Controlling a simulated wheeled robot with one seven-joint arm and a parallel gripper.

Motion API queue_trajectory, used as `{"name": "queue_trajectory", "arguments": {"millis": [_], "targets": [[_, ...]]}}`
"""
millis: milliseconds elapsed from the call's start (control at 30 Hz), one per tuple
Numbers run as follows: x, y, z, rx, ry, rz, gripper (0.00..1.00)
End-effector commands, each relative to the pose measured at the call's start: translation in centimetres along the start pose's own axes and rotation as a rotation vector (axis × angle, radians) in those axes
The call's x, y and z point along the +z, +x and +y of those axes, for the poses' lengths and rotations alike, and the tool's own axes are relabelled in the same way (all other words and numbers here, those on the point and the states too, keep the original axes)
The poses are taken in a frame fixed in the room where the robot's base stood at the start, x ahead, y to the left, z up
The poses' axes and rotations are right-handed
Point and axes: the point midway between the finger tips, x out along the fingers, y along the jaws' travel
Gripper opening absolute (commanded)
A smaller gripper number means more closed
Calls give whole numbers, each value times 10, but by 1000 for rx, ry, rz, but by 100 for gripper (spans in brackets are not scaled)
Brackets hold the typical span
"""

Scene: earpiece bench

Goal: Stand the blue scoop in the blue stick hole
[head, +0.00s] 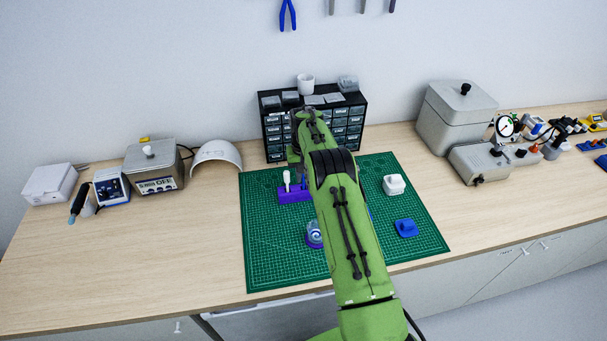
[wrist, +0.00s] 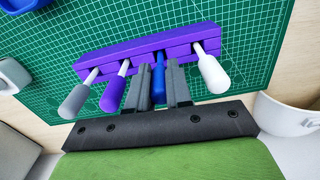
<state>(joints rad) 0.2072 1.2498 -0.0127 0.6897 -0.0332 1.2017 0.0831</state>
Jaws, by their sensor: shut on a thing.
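The blue scoop (wrist: 158,88) is between the two fingers of my gripper (wrist: 157,66), which is shut on it. Its thin end meets the purple stick rack (wrist: 130,55) in the wrist view, between a purple-handled stick (wrist: 113,94) and a white-handled stick (wrist: 213,75). I cannot tell how deep the scoop sits in a hole; the hole itself is hidden. A grey-handled stick (wrist: 75,100) stands at the rack's other end. In the head view the purple rack (head: 290,195) shows left of my arm, which hides the scoop and most of the gripper.
The rack stands on a green cutting mat (head: 270,250). A glass jar on a purple base (head: 314,234), a white block (head: 394,184) and a blue block (head: 406,228) are on the mat. A black drawer cabinet (head: 355,115) stands behind. The mat's front left is clear.

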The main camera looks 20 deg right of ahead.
Motion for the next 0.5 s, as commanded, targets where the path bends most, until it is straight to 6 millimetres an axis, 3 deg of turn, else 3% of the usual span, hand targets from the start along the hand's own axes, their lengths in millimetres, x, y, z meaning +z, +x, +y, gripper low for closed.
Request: {"name": "queue_trajectory", "arguments": {"millis": [100,133,300,500], "targets": [[0,1,0,0,0,0,0],[0,1,0,0,0,0,21],[0,1,0,0,0,0,47],[0,0,0,0,0,0,49]]}}
